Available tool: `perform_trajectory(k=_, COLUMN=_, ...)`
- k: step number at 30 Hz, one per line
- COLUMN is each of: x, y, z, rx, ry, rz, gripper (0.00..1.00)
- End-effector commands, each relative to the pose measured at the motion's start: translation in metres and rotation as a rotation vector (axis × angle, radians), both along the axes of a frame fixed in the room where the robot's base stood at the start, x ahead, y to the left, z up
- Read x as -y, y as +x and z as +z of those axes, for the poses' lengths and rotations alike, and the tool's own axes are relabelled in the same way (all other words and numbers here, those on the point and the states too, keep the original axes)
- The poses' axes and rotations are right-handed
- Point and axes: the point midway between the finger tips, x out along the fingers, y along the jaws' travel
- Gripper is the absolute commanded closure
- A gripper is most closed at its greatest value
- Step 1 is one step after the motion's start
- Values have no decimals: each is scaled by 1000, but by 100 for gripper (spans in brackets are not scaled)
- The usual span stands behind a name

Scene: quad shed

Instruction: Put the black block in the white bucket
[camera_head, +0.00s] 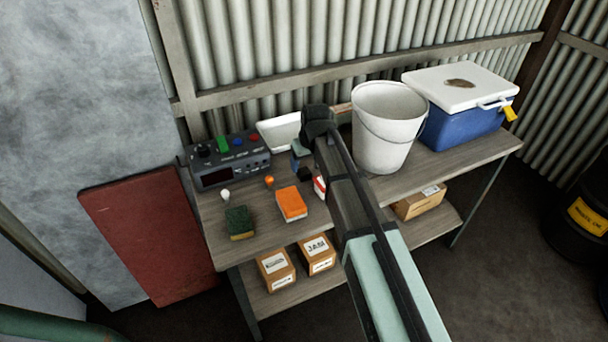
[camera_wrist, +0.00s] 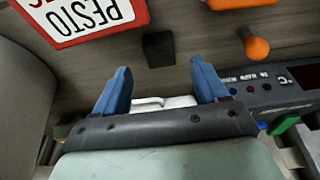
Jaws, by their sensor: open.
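The black block (camera_wrist: 158,50) is a small dark cube on the wooden bench top in the wrist view. It sits just past my open fingertips, in line with the gap between them. My gripper (camera_wrist: 160,68) has two blue fingers spread apart with nothing held between them. In the head view my gripper (camera_head: 301,156) is over the bench, left of the bucket, and my arm largely hides the block's area. The white bucket (camera_head: 384,135) stands upright on the bench to the right of my arm, its handle hanging at the front.
A red-and-white pesto box (camera_wrist: 90,15) lies close to the block, and an orange knob-like object (camera_wrist: 256,47) is opposite. A blue cooler (camera_head: 455,125) stands right.

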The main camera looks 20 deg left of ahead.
Motion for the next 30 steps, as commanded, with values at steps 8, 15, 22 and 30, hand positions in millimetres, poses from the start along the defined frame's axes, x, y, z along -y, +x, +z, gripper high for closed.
perform_trajectory(k=8, x=-6, y=5, z=-33, rx=0, ry=0, rz=0, gripper=28)
perform_trajectory(k=15, x=-8, y=7, z=-42, rx=0, ry=0, rz=0, gripper=28)
perform_trajectory(k=22, x=-8, y=7, z=-42, rx=0, ry=0, rz=0, gripper=40)
perform_trajectory(k=30, x=-8, y=7, z=-42, rx=0, ry=0, rz=0, gripper=66)
